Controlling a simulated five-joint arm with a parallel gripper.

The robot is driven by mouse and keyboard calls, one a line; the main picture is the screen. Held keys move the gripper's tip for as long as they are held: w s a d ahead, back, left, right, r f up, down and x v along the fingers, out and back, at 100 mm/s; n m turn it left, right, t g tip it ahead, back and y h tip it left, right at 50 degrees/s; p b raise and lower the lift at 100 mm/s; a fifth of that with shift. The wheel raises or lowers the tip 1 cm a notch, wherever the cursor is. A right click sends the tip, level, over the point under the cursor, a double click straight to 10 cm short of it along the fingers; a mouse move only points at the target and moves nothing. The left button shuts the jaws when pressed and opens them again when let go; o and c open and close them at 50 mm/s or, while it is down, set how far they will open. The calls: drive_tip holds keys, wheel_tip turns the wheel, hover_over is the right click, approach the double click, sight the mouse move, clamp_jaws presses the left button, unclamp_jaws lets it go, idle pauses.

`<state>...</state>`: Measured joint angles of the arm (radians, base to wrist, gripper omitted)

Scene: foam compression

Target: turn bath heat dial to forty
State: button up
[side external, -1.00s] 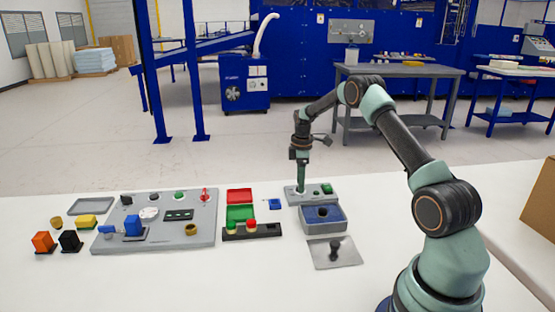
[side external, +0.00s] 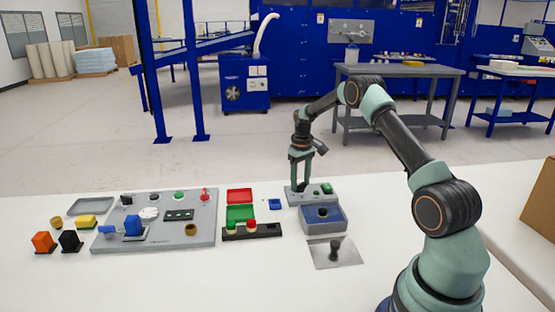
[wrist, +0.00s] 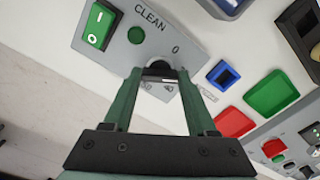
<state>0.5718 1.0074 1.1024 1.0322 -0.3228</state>
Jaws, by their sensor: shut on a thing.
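My gripper (wrist: 160,78) is shut on the bath heat dial (wrist: 160,69), a small dark knob on the grey control panel (wrist: 205,52). One finger is on each side of the dial. The panel is printed CLEAN, with a 0 above the dial and a 40 below it. Part of the scale and the dial's pointer are hidden by the fingers, so I cannot tell the setting. In the side external view my gripper (side external: 300,188) points down at the left part of the panel. The grey bath (side external: 341,221) with a blue inside is in front of the panel.
A green rocker switch (wrist: 99,26) and a green button (wrist: 135,35) are on the panel. A blue square piece (side external: 275,204), red tray (side external: 240,195) and green tray (side external: 240,213) lie left. A metal plate with a dark knob (side external: 334,248) lies in front.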

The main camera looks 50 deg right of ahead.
drive_tip(key=m, duration=0.6)
drive_tip(key=shift+m, duration=0.3)
drive_tip(key=m, duration=0.5)
drive_tip(key=shift+m, duration=0.3)
drive_tip(key=o, duration=1.4)
drive_tip(key=shift+c, duration=0.2)
drive_tip(key=shift+r, duration=0.1)
wheel_tip(320, 180, up, 12)
